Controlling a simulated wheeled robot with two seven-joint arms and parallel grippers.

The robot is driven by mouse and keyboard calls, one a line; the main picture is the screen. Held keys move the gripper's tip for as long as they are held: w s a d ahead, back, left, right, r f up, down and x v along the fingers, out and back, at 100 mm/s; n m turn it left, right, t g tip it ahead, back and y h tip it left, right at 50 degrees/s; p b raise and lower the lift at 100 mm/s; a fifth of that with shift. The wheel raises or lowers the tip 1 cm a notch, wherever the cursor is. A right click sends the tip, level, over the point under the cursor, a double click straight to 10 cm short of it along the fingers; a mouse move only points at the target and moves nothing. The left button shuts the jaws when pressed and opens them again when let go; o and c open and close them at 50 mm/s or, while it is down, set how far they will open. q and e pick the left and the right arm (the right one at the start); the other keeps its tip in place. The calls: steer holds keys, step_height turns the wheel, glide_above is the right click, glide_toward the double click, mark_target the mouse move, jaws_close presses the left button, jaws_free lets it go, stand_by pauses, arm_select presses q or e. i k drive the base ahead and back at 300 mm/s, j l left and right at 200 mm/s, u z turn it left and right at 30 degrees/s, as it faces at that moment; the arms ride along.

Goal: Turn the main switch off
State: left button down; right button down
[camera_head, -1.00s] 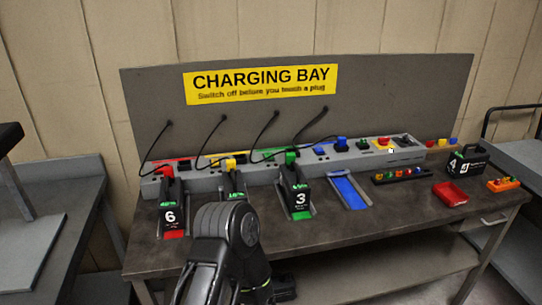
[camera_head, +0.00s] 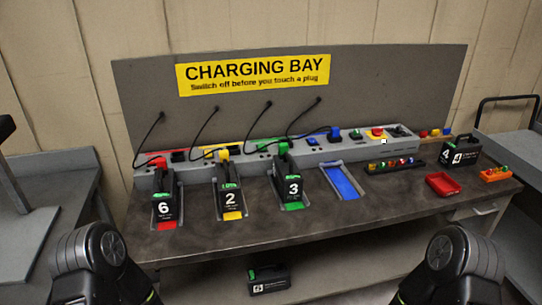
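A grey charging rail (camera_head: 235,163) runs along the back of the bench. Small green parts (camera_head: 355,135) show left of the yellow plate. My two arms show only as dark links at the bottom left and bottom right, well apart from the rail. Both grippers are out of view.
Batteries 6 (camera_head: 164,210), 2 (camera_head: 231,202) and 3 (camera_head: 292,190) stand in bays with plugs above them. A blue bay (camera_head: 343,182) is empty. The bench front is clear.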

mark_target(377, 131)
steer(key=l+z, duration=0.1)
steer(key=l, duration=0.35)
steer(key=i+l+z, duration=0.1)
steer(key=l, duration=0.35)
steer(key=i+l+z, duration=0.1)
steer(key=l, duration=0.35)
steer(key=i+l+z, duration=0.1)
steer(key=l, duration=0.35)
steer(key=i+l+z, duration=0.1)
steer(key=l, duration=0.35)
steer(key=i+l, duration=0.25)
steer(key=l, duration=0.15)
steer(key=i+l+z, duration=0.15)
steer(key=l, duration=0.3)
steer(key=i+l+z, duration=0.1)
steer(key=l, duration=0.3)
